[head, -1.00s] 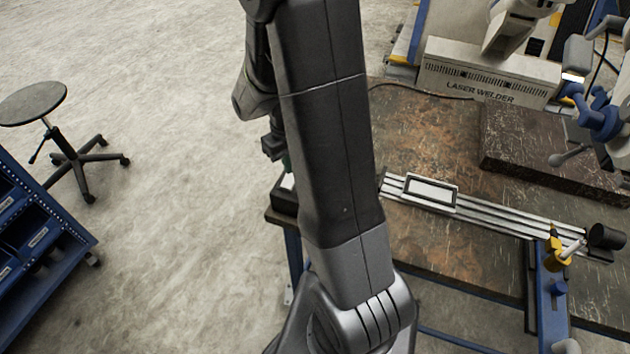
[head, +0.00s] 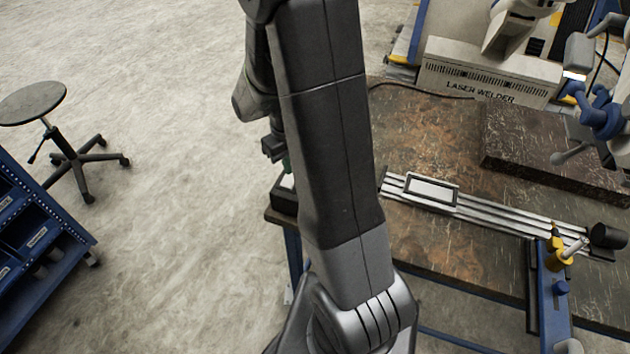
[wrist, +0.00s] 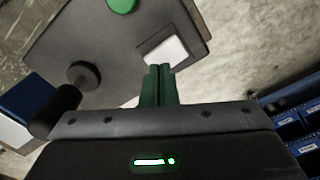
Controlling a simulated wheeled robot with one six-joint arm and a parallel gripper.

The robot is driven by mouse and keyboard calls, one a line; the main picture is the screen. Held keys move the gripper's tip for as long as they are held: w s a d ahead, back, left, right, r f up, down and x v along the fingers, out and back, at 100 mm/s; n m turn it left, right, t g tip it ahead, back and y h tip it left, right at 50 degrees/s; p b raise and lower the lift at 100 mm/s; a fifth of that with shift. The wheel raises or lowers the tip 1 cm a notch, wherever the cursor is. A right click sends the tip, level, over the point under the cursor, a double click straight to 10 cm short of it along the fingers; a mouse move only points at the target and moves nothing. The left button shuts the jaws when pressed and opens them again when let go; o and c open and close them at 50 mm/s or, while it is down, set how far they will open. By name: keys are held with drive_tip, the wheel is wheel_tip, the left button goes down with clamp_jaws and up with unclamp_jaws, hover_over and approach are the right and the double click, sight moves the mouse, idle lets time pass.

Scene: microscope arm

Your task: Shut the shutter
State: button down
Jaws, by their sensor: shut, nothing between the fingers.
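A dark grey control panel (wrist: 110,50) fills the upper left of the wrist view. A white rectangular plate in a dark frame (wrist: 166,52) is set in it near its right edge. A green round button (wrist: 122,4) and a black knob (wrist: 83,74) are also on the panel. My gripper (wrist: 158,70) has green fingers pressed together, with nothing between them. Its tips are at the white plate's near edge; I cannot tell whether they touch. In the head view, my gripper (head: 287,163) shows partly behind my arm, above a dark box (head: 284,201). No part is labelled as the shutter.
A worn table (head: 420,250) carries a metal rail (head: 500,217) with a framed plate (head: 432,191). A laser welder (head: 480,75) stands behind. A stool (head: 35,103) and a blue drawer cabinet (head: 35,240) are at left. Open floor lies between them and the table.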

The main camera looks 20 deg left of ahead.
drive_tip(key=shift+f+b, duration=0.65)
drive_tip(key=shift+f, duration=0.2)
idle(0.3)
drive_tip(key=shift+r+p, duration=2.65)
drive_tip(key=shift+r, duration=0.9)
drive_tip(key=shift+f, duration=0.1)
wheel_tip(320, 180, down, 7)
drive_tip(key=b, duration=0.5)
drive_tip(key=shift+r, duration=0.25)
wheel_tip(320, 180, up, 9)
drive_tip(key=p, duration=0.6)
drive_tip(key=shift+f+p, duration=0.15)
drive_tip(key=shift+p, duration=0.25)
